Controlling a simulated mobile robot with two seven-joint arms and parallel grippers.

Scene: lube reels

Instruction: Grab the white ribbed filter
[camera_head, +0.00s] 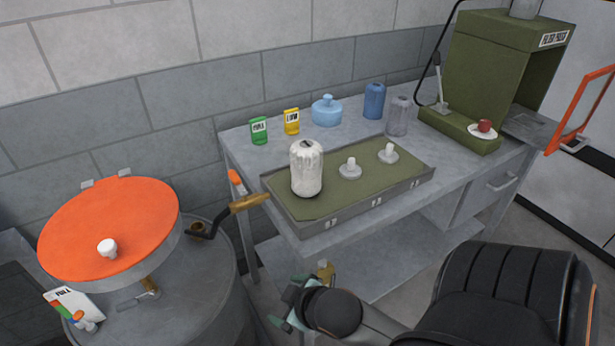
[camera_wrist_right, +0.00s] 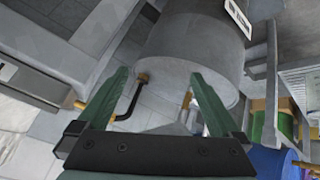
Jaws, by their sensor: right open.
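The white ribbed filter (camera_head: 306,172) stands upright near the left end of a grey tray with a green mat (camera_head: 345,196) on the workbench. My right gripper (camera_head: 288,304) is low in front of the bench, below and apart from the filter. In the right wrist view its two green fingers (camera_wrist_right: 160,76) are spread open with nothing held between them. The filter does not show in the right wrist view. My left gripper is in neither view.
Two pale knobbed pieces (camera_head: 350,170) sit on the tray. Behind it are a light-blue pot (camera_head: 327,111), a blue bottle (camera_head: 374,100) and a grey bottle (camera_head: 398,117). A grey drum (camera_head: 195,285) with a wooden-handled crank (camera_head: 248,203) stands left of the bench.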

